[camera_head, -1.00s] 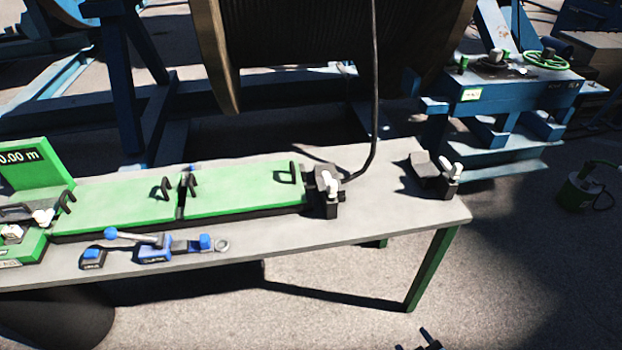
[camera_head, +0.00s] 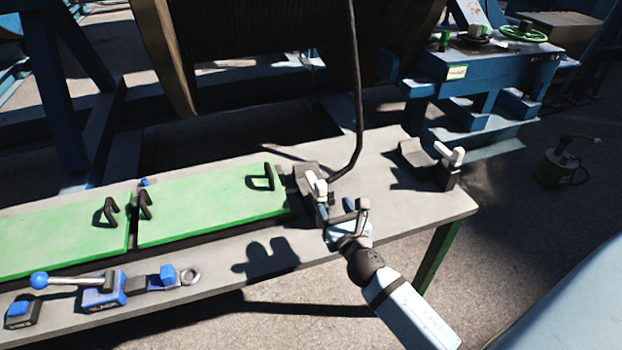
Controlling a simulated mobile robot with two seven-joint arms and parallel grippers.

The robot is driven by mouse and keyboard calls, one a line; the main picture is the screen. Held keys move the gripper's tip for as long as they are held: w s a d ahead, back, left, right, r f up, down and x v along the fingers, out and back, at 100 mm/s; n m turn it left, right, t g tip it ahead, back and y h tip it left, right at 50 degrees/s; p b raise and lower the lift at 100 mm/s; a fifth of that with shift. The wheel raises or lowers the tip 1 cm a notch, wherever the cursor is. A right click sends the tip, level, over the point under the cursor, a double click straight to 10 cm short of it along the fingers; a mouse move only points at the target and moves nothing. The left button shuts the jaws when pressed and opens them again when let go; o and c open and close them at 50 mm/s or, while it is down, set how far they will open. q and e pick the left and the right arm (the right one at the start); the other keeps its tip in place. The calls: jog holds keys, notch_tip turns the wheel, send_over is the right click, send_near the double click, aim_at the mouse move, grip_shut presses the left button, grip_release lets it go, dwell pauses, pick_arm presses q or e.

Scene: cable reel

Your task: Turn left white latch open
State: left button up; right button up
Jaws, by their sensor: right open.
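Two white latches show on the bench. The left white latch (camera_head: 316,187) sits on a black clamp block (camera_head: 306,176) beside the right end of the green covers, where the black cable comes down. The right white latch (camera_head: 449,154) is on another black clamp near the bench's right end. My right gripper (camera_head: 346,208) comes in from the lower right, over the bench's front edge. Its two fingers are apart and empty, just right of and in front of the left latch. I cannot tell whether a finger touches it. My left gripper is not in view.
Green covers (camera_head: 210,208) with black handles lie along the grey bench (camera_head: 400,212). A blue-handled tool (camera_head: 104,291) and a ring lie at the front left. The black cable (camera_head: 359,100) rises to the large reel behind. Bench surface between the two clamps is clear.

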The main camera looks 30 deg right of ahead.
aim_at(318, 181)
jog(key=x, duration=1.1)
jog(key=shift+p, duration=0.3)
grip_shut()
jog(key=shift+a, duration=0.1)
